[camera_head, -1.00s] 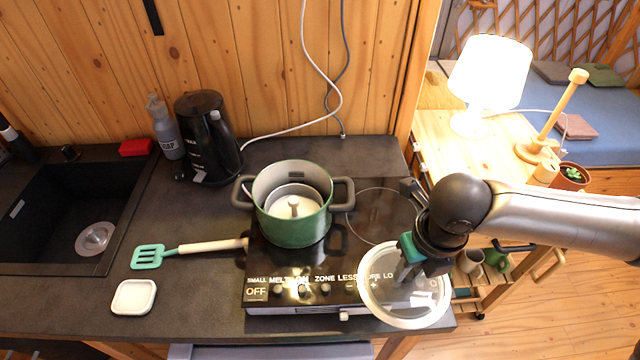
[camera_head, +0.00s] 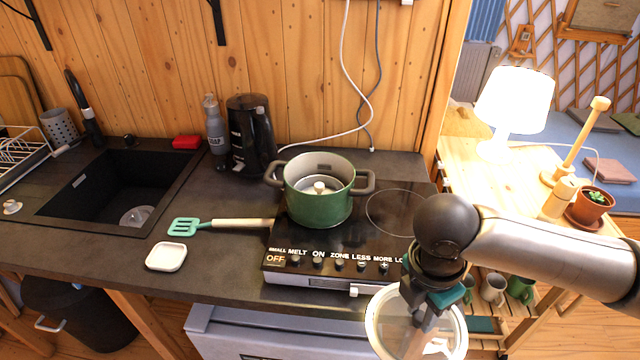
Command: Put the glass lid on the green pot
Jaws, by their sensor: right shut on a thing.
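The green pot (camera_head: 319,208) stands on the back left of the black cooktop, with dark handles on both sides. Something with a pale knob (camera_head: 319,187) sits inside it. My right gripper (camera_head: 418,318) comes in from the right and is shut on the glass lid (camera_head: 383,322). It holds the lid in front of the cooktop's front right corner, lower in the picture than the pot and apart from it. The gripper hides part of the lid and the grip point. My left gripper is not in view.
The cooktop (camera_head: 385,239) has a bare burner ring right of the pot. A turquoise spatula (camera_head: 184,227) and a white dish (camera_head: 166,257) lie to the left. A black kettle (camera_head: 251,135) and soap bottle (camera_head: 216,138) stand behind. A lit lamp (camera_head: 514,100) stands on the right table.

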